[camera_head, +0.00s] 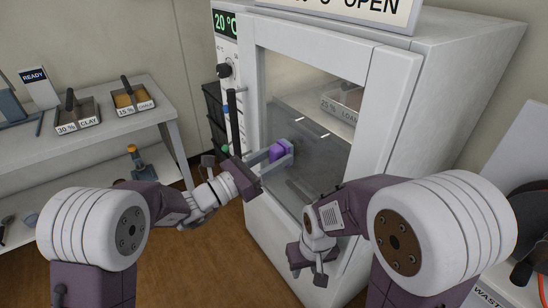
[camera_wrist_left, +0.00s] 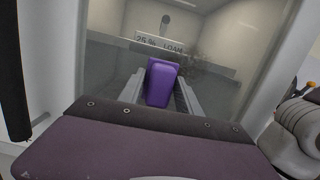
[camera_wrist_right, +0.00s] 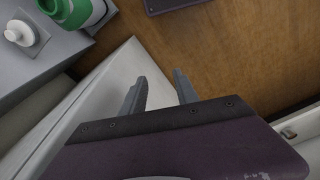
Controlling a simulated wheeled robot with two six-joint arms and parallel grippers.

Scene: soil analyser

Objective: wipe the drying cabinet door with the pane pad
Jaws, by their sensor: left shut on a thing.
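The drying cabinet door (camera_head: 378,105) is shut, a white frame around a glass pane (camera_head: 290,75). A dark, speckled smudge (camera_wrist_left: 205,66) shows on the pane in the left wrist view, right of the pad. My left gripper (camera_head: 276,153) is shut on the purple pane pad (camera_wrist_left: 161,82), which also shows in the head view (camera_head: 280,149). The pad is at the lower left part of the pane, close to the glass; I cannot tell whether it touches. My right gripper (camera_wrist_right: 160,88) is open and empty, low in front of the cabinet.
Behind the glass is a tray labelled 25 % LOAM (camera_head: 345,103). A black upright handle (camera_head: 233,120) stands left of the door. A side table (camera_head: 120,112) with clay (camera_head: 78,116) and sand-coloured sample trays is at left. A green-and-white bottle (camera_wrist_right: 82,12) shows in the right wrist view.

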